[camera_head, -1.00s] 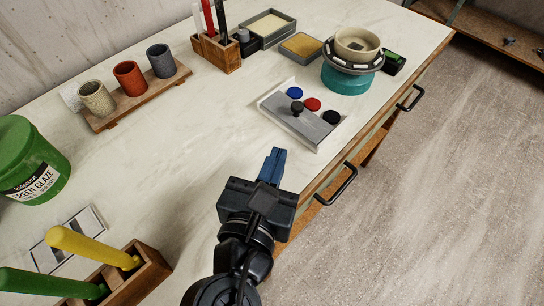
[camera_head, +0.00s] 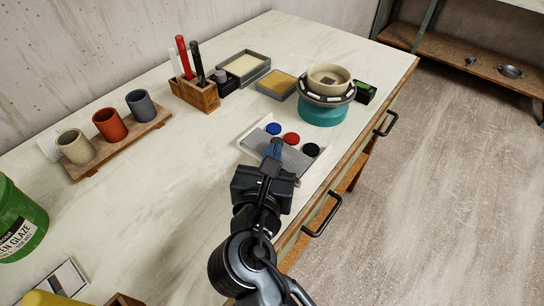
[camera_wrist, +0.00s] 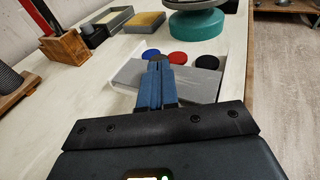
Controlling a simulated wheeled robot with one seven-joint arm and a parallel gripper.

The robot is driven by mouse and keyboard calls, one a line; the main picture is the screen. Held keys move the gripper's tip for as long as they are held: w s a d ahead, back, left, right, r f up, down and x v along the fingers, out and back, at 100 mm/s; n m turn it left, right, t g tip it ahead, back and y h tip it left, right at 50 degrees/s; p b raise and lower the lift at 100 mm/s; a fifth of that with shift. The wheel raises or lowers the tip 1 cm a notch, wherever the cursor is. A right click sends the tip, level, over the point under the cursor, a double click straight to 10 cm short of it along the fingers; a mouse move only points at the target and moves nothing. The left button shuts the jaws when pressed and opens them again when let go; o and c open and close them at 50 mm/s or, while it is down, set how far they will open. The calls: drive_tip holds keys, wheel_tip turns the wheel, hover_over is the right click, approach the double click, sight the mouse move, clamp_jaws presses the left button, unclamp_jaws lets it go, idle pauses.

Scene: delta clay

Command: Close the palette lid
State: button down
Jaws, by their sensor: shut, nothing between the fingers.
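The palette (camera_head: 246,129) is a pale tray near the front edge of the bench. Its grey sliding lid (camera_head: 291,159) covers the near part, and it also shows in the wrist view (camera_wrist: 203,85). Blue (camera_head: 273,128), red (camera_head: 291,139) and black (camera_head: 311,149) paint wells show uncovered along the far side. My gripper (camera_head: 274,147) is shut and empty, with its blue fingers over the lid, pointing towards the wells.
A teal pottery wheel (camera_head: 323,110) with a beige bowl (camera_head: 328,77) stands beyond the palette. A wooden tool holder (camera_head: 195,94) and shallow trays (camera_head: 245,65) stand at the back. Cups on a board (camera_head: 118,140) are at left. The bench left of the palette is clear.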

sight(293, 148)
drive_tip(key=shift+w+d+r+p, duration=0.15)
drive_tip(key=shift+w+d+p, duration=0.05)
drive_tip(key=shift+p, duration=0.1)
drive_tip(key=w+d+p, duration=0.1)
drive_tip(key=w, duration=0.1)
drive_tip(key=w+d+p, duration=0.2)
drive_tip(key=shift+w+d, duration=0.25)
drive_tip(key=shift+d, duration=0.15)
drive_tip(key=shift+p, duration=0.35)
